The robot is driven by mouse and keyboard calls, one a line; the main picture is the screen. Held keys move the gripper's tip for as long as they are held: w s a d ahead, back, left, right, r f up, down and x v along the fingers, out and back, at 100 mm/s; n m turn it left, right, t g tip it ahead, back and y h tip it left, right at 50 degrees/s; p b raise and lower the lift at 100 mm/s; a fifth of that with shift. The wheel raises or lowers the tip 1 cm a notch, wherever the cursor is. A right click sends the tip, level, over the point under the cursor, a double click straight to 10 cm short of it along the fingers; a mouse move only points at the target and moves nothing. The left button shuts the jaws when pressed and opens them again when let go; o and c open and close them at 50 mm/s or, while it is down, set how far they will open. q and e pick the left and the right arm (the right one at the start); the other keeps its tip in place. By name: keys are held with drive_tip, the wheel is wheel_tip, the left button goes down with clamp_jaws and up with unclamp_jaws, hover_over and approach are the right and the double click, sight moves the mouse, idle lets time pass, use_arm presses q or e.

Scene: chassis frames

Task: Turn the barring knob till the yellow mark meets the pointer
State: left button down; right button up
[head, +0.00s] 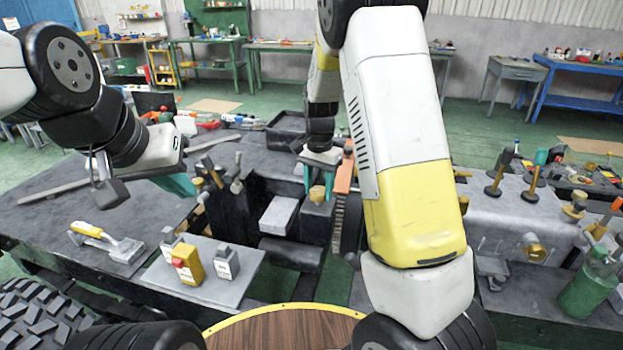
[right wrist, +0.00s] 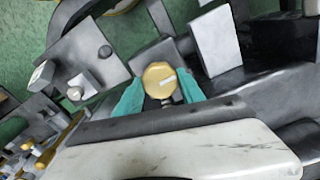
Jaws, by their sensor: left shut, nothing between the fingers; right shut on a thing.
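The barring knob (right wrist: 157,72) is a round brass-coloured cap in the right wrist view. A short pale mark (right wrist: 168,81) runs from near its centre toward its right edge. The knob also shows in the head view (head: 317,194), on top of a dark block. My right gripper (head: 321,180) comes down from above, its teal fingers shut on the knob from two sides; they also show in the right wrist view (right wrist: 159,95). I cannot make out the pointer. My left gripper (head: 180,185) is shut and empty, left of the knob above the bench.
A plate with a yellow box with a red button (head: 187,264) and grey blocks lies at the lower left. A yellow-handled tool (head: 105,243) lies beside it. An orange part (head: 345,173) stands close right of the knob. A green bottle (head: 588,287) is at the right.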

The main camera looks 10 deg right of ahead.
sight(319, 191)
drive_tip(key=o, duration=1.4)
drive_tip(key=shift+c, duration=0.2)
drive_tip(key=shift+r, duration=3.95)
drive_tip(key=s+d+r+n+t+y, duration=0.1)
drive_tip(key=s+r+n+t, duration=0.2)
drive_tip(key=s, duration=0.9)
drive_tip(key=s+d+r+n+t+y, duration=0.1)
drive_tip(key=s+r+n+t, duration=0.2)
drive_tip(key=s+r, duration=0.6)
drive_tip(key=s+n, duration=0.2)
drive_tip(key=s, duration=0.1)
drive_tip(key=shift+s+d+r, duration=0.15)
drive_tip(key=shift+s+d, duration=0.1)
drive_tip(key=shift+s, duration=0.15)
